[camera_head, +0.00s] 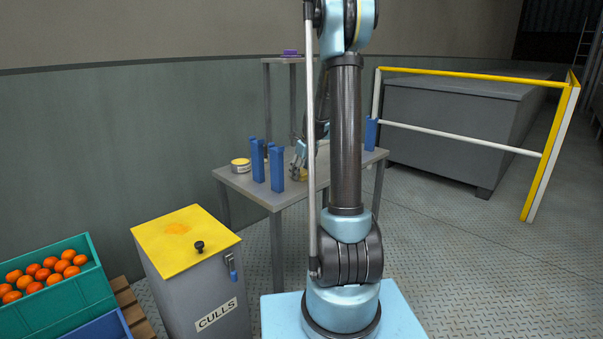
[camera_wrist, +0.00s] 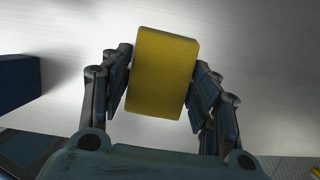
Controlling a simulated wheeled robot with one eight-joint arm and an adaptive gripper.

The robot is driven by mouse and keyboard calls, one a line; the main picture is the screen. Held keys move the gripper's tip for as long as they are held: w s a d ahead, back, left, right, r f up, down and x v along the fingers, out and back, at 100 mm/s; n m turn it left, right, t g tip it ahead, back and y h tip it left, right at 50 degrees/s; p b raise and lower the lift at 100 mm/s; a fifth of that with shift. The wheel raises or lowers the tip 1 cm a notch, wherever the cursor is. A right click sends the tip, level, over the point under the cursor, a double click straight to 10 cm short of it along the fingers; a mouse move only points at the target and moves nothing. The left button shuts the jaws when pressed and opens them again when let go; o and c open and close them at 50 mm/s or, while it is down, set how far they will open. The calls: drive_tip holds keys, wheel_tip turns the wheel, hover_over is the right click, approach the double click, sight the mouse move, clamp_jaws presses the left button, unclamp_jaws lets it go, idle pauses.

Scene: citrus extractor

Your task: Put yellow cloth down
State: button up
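The yellow cloth (camera_wrist: 163,72) is a thick, folded yellow block in the middle of the wrist view, slightly tilted. My gripper (camera_wrist: 161,85) has its fingers along the left and right sides of the cloth and appears shut on it. In the head view, my gripper (camera_head: 299,162) is low over the grey table (camera_head: 236,184), and a small yellow patch of the cloth (camera_head: 298,176) shows beneath it. My arm partly hides this area. I cannot tell whether the cloth touches the tabletop.
Two blue upright holders (camera_head: 277,168) and a yellow-topped tin (camera_head: 240,165) stand left of my gripper. Another blue holder (camera_head: 371,134) is at the table's right. A yellow-lidded culls bin (camera_head: 190,285) and a green crate of oranges (camera_head: 70,300) stand front left. A railing (camera_head: 460,140) is at right.

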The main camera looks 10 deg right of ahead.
drive_tip(key=shift+o, duration=1.4)
drive_tip(key=shift+f, duration=0.2)
drive_tip(key=shift+r, duration=0.1)
drive_tip(key=shift+r, duration=0.5)
drive_tip(key=v, duration=1.7)
drive_tip(key=s+a+f+n, duration=0.2)
drive_tip(key=s+n, duration=0.5)
drive_tip(key=s, duration=0.4)
drive_tip(key=s+a+f+n, duration=0.1)
drive_tip(key=s+f+n, duration=0.1)
drive_tip(key=s+n, duration=0.75)
drive_tip(key=s+f+n+h, duration=0.1)
drive_tip(key=s+f+n, duration=0.5)
drive_tip(key=s, duration=0.3)
drive_tip(key=s+f+n, duration=0.6)
drive_tip(key=s+n, duration=0.1)
drive_tip(key=s, duration=0.3)
drive_tip(key=shift+g+h, duration=0.3)
drive_tip(key=shift+h, duration=0.1)
